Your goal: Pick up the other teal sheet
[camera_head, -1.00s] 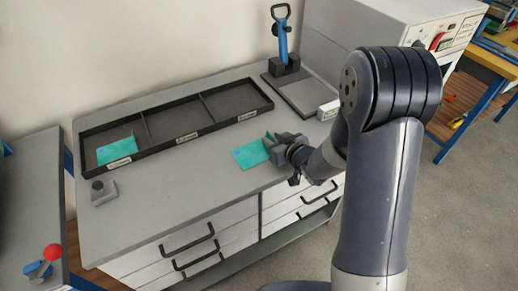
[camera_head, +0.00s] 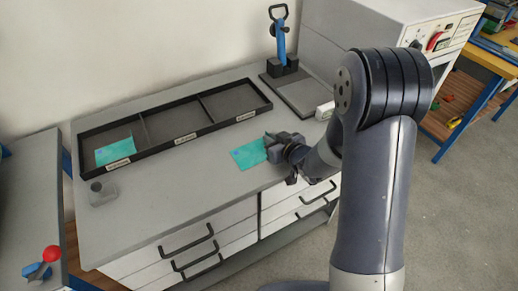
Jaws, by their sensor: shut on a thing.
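One teal sheet (camera_head: 248,155) is on the grey bench top, in front of the black tray's right half. My gripper (camera_head: 269,149) is shut on its right end, coming from the right; the fingertips are small and partly hidden by the gripper body. I cannot tell whether the sheet is lifted clear of the bench. Another teal sheet (camera_head: 113,151) lies in the left compartment of the black three-compartment tray (camera_head: 146,134).
A small grey block with a knob (camera_head: 102,193) stands at the bench's left front. A blue-handled lever tool (camera_head: 281,45) stands on a plate at the back right, near a small white block (camera_head: 325,111). The bench's middle front is clear.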

